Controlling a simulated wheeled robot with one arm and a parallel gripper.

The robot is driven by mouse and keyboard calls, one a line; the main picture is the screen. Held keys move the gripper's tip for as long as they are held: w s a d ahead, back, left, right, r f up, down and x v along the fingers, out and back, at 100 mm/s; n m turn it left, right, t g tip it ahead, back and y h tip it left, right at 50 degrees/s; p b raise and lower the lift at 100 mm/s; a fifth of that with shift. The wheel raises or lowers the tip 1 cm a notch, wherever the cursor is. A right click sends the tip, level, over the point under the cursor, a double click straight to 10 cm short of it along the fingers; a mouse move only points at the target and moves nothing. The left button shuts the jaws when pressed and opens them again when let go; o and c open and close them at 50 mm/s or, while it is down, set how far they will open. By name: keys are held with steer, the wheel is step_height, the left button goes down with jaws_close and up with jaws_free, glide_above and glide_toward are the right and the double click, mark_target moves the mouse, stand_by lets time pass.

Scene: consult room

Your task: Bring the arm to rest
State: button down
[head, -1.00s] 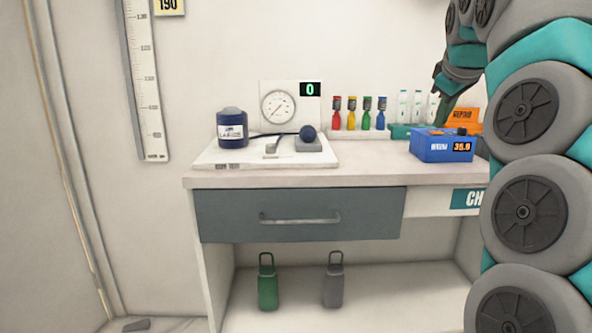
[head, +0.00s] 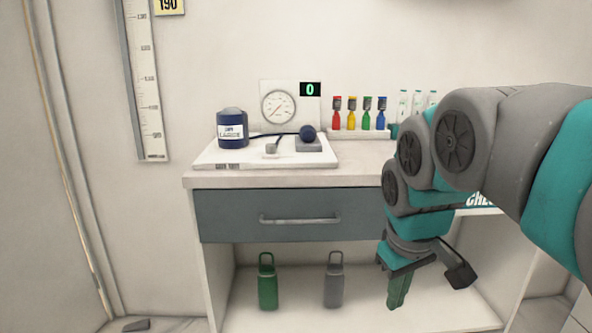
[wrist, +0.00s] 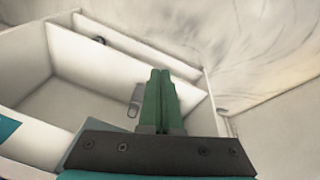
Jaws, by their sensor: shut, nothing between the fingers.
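My gripper (head: 397,304) points down in front of the right part of the desk's open lower shelf in the head view. Its green fingers (wrist: 161,80) are together and hold nothing in the wrist view. My arm reaches in from the right edge and hides the right part of the desk top.
The desk (head: 365,176) has a grey drawer (head: 230,215), shut. A green bottle (head: 267,290) and a grey bottle (head: 333,286) stand on the lower shelf, left of my gripper. A dark blue cuff (head: 232,130) and a rack (head: 358,134) of coloured vials stand on top.

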steer(key=s+f+m+g, duration=0.2)
steer(key=s+f, duration=0.5)
steer(key=s, duration=0.3)
steer(key=s+a+f+m+g, duration=0.1)
steer(key=s+f+m+g, duration=0.1)
steer(key=s+f, duration=0.6)
steer(key=shift+s, duration=1.05)
stand_by(5.1)
